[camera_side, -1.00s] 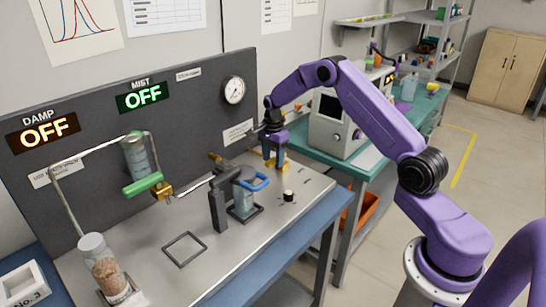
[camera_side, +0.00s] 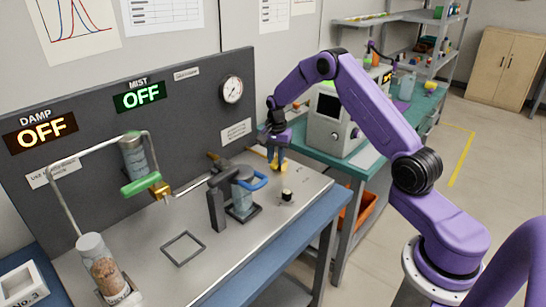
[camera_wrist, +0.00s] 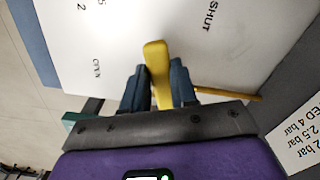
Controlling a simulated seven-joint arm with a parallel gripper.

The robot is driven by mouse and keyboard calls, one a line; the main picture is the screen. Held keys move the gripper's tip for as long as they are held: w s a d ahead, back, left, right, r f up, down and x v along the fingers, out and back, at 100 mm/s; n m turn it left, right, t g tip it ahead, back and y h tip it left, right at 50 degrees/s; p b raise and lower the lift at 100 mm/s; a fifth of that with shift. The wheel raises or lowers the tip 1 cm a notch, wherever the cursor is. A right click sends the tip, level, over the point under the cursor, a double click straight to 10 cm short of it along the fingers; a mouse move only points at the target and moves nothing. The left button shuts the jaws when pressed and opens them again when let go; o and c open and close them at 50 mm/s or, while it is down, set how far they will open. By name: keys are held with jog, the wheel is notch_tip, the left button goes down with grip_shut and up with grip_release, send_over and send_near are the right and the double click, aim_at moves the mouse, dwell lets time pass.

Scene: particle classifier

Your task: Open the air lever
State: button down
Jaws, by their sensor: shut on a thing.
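The yellow air lever (camera_wrist: 157,60) shows in the wrist view as a flat bar standing up between my dark blue fingers. My gripper (camera_wrist: 159,84) is shut on it, one finger on each side. A second yellow rod (camera_wrist: 228,93) runs to the right behind the fingers. In the side view my gripper (camera_side: 277,160) points down at the back right of the metal bench, with a little yellow of the lever (camera_side: 278,166) showing at the fingertips. The lever's base is mostly hidden. The word SHUT is printed on the bench beside the lever.
A dark panel (camera_side: 100,130) with a round gauge (camera_side: 231,90) stands behind the bench; its DAMP and MIST displays read OFF. A clamp with a blue handle (camera_side: 252,184) and a small black knob (camera_side: 287,195) stand near my gripper. A square frame (camera_side: 183,248) lies empty in front.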

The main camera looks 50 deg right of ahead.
jog(key=n, duration=0.1)
jog(key=s+n, duration=0.1)
jog(key=n, duration=0.1)
jog(key=shift+s+d+n, duration=0.25)
jog(key=shift+d+n, duration=0.15)
jog(key=n, duration=0.1)
jog(key=s+d+n, duration=0.1)
jog(key=n, duration=0.1)
jog(key=shift+d+n, duration=0.1)
jog(key=shift+n, duration=0.2)
jog(key=n, duration=0.1)
jog(key=d+n, duration=0.1)
jog(key=n, duration=0.1)
jog(key=shift+s+d, duration=0.2)
jog(key=shift+s, duration=0.1)
jog(key=shift+d+r+n, duration=0.1)
jog(key=shift+d+n, duration=0.25)
jog(key=shift+n, duration=0.5)
jog(key=shift+d+n, duration=0.3)
jog(key=shift+n, duration=0.55)
jog(key=c, duration=0.9)
grip_release()
notch_tip(320, 180, up, 17)
jog(key=shift+s+r, duration=0.1)
jog(key=shift+r, duration=0.1)
